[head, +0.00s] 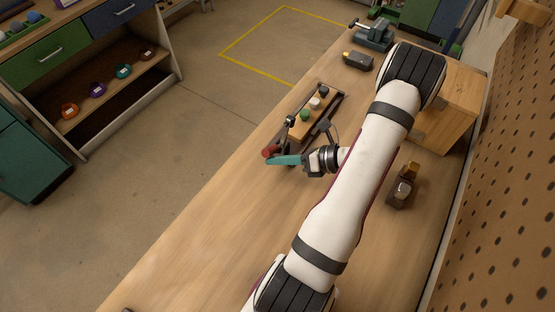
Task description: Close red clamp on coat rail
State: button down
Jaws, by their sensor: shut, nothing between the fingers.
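A wooden board in a dark frame, with green, white and black knobs, lies on the bench; it may be the coat rail (325,115). A small red part (268,152) shows at the frame's near left end and may be the red clamp; its shape and whether it is open or closed are too small to tell. My gripper (275,160) has teal fingers, is shut and empty, and points left with its tips beside or just under the red part. Whether they touch it, I cannot tell.
A dark box with a yellow part (358,61) and a grey vise (373,34) stand at the bench's far end. A wooden box (445,108) and a dark block (401,190) are right of my arm, before the pegboard (510,160). The near-left bench top (215,235) is clear.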

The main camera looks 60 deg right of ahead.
jog(key=shift+d+r+m+y, duration=0.2)
jog(key=shift+r+m+y, duration=0.1)
jog(key=shift+d+r+m+t+y, duration=0.4)
jog(key=shift+d+r+m+y, duration=0.25)
jog(key=shift+m+y, duration=0.2)
jog(key=d+r+m+t+y, duration=0.2)
jog(key=d+m, duration=0.3)
jog(key=shift+d+r+y, duration=0.2)
jog(key=shift+d+y, duration=0.15)
jog(key=shift+d, duration=0.1)
dwell(0.3)
dwell(0.4)
